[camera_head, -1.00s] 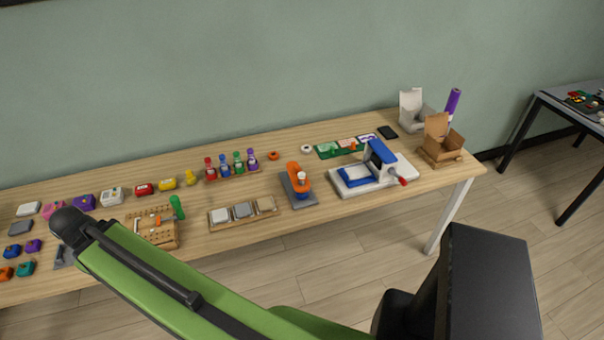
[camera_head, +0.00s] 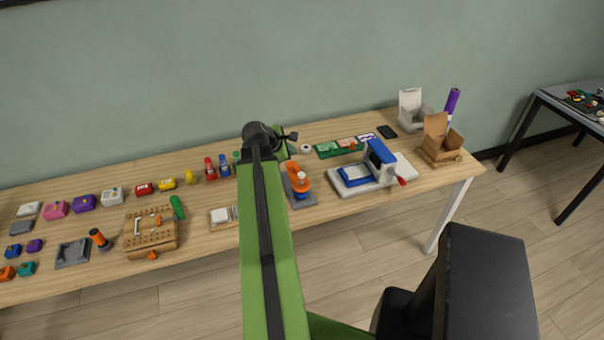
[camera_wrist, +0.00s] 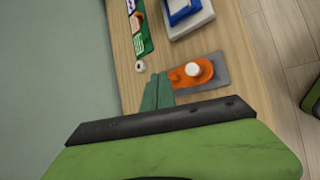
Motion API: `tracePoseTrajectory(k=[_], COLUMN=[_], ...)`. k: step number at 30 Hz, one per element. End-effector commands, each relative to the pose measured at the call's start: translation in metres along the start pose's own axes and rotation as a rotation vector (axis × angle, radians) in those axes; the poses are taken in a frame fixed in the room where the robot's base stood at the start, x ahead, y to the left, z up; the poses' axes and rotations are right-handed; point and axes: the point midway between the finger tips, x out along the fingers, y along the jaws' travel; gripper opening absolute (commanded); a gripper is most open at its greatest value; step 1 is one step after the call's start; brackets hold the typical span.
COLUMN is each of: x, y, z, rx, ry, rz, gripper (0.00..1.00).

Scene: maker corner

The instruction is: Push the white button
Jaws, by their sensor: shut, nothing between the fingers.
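A round white button (camera_wrist: 193,69) tops an orange device (camera_wrist: 178,76) on a grey plate (camera_wrist: 216,84) in the wrist view. In the head view the orange device (camera_head: 296,172) stands mid-table, just right of my arm, with its grey plate (camera_head: 303,199) under it. My gripper (camera_wrist: 158,90) is shut and empty, beside the orange device on its left in the wrist view and apart from the button. In the head view my gripper (camera_head: 290,136) is small and dark at the arm's far end, behind the orange device.
A blue and white press (camera_head: 380,163) stands right of the device. Green cards (camera_head: 327,150) and a small white ring (camera_head: 306,149) lie behind. A pegboard block (camera_head: 151,232) and several coloured boxes fill the left. My arm hides part of a wooden tray (camera_head: 222,218).

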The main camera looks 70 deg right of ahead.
Motion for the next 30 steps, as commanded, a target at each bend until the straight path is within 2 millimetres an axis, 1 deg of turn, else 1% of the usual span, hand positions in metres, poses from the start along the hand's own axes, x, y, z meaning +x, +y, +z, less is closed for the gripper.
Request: tracePoseTrajectory(k=[1,3,7,14,19,23,30], x=[0.005,0.009,0.011,0.011,0.016,0.026,0.052], y=[0.0,-0.001,-0.001,-0.001,-0.005,-0.012,-0.031], z=[0.013,0.024,0.029,0.028,0.024,0.018,0.001], rx=[-0.014,-0.029,-0.038,-0.037,-0.036,-0.036,-0.036], ry=[-0.017,-0.03,-0.037,-0.036,-0.036,-0.036,-0.035], rz=[0.002,0.003,0.004,0.004,0.004,0.004,0.003], gripper=[0.0,0.0,0.0,0.0,0.0,0.0,0.0])
